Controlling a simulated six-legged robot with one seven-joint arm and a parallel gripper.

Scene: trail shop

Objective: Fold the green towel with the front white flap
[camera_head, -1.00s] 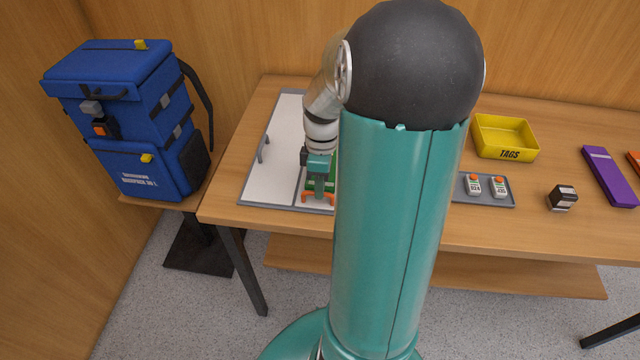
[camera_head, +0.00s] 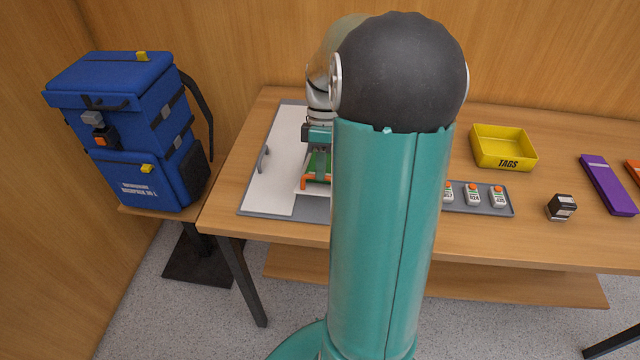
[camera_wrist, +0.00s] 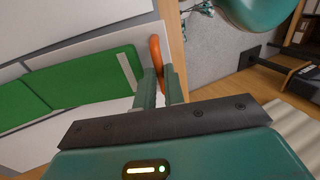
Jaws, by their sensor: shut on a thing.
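The green towel (camera_wrist: 90,75) lies flat on the white panels of a folding board in the wrist view. A pale stripe crosses it near its right end. In the head view only a strip of the towel (camera_head: 319,163) shows beside my arm. The front white flap (camera_head: 302,186) is partly hidden by my arm and looks tilted up from the board. It carries an orange handle (camera_head: 318,181), which also shows in the wrist view (camera_wrist: 156,52). My gripper (camera_head: 310,172) is shut on the orange handle; its teal fingers (camera_wrist: 162,78) meet it in the wrist view.
The grey board frame (camera_head: 243,212) lies on the wooden table (camera_head: 222,197). A blue backpack (camera_head: 125,125) stands left of it. To the right are a yellow TAGS bin (camera_head: 503,163), a grey tray (camera_head: 483,210), a dark block (camera_head: 561,207) and a purple box (camera_head: 608,190).

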